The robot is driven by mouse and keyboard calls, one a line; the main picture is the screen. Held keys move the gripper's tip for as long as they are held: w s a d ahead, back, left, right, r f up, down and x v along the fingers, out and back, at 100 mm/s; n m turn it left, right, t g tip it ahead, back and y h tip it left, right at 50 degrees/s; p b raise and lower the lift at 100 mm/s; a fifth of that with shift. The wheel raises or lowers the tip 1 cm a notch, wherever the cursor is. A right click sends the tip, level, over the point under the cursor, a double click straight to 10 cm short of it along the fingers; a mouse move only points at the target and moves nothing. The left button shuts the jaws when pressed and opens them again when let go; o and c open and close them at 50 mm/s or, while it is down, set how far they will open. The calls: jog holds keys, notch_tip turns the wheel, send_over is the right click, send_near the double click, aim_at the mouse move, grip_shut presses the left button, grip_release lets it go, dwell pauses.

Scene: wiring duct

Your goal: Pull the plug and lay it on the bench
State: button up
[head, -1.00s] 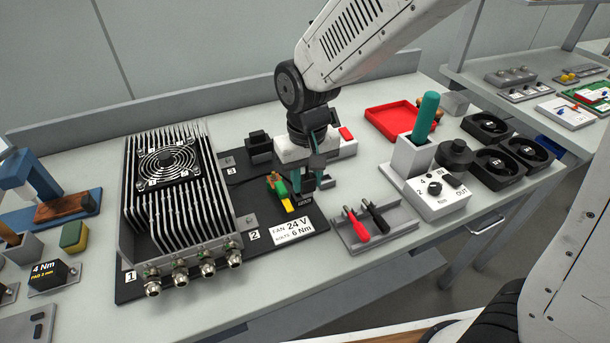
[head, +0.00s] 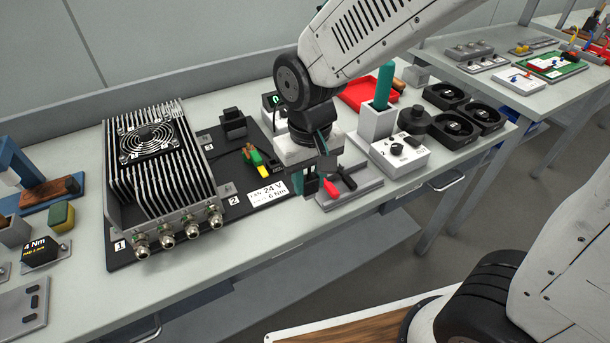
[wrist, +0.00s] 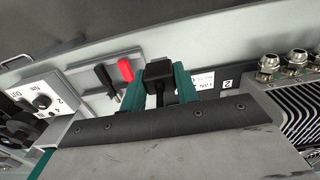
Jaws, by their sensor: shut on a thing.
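A black plug (wrist: 160,73) sits between the two teal fingers of my gripper (wrist: 161,88) in the wrist view. The gripper is shut on it. In the head view my gripper (head: 311,184) hangs just left of the tray with the red and black handles, near the front part of the bench (head: 290,222). The plug is small and dark there and partly hidden by the fingers. From the head view I cannot tell its height above the bench.
A finned device (head: 165,175) with a fan stands on a black plate, beside a green and yellow connector (head: 257,162). The handle tray (head: 362,185), a grey control box (head: 400,152) and black fans (head: 450,132) are to the right. The bench front between plate and tray is bare.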

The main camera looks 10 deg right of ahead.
aim_at(310, 178)
jog(key=shift+r, duration=0.15)
jog(key=shift+r, duration=2.05)
jog(key=shift+s, duration=0.1)
